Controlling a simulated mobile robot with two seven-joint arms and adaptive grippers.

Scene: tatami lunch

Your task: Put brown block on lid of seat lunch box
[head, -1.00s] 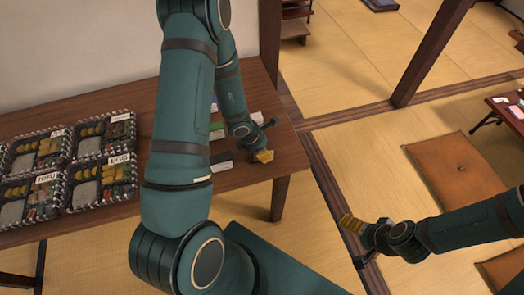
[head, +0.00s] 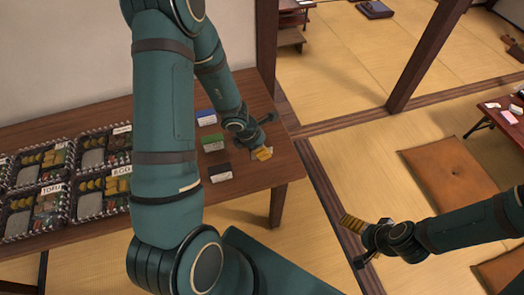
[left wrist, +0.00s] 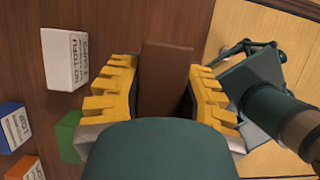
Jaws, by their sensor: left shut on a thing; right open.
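The brown block (left wrist: 166,75) is between the yellow fingers of my left gripper (left wrist: 165,95) in the left wrist view, over the dark wood table. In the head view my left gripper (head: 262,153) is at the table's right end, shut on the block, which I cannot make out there. My right gripper (head: 358,230) is open and empty, out over the tatami right of the table. Several lunch boxes (head: 55,205) with labels such as TOFU and EGG stand on the table at left. I cannot tell a seat lunch box or its lid.
An orange block (left wrist: 25,168) shows in the left wrist view. At right are a low table (head: 505,115) and a brown cushion (head: 450,178). A wooden post (head: 425,60) rises behind.

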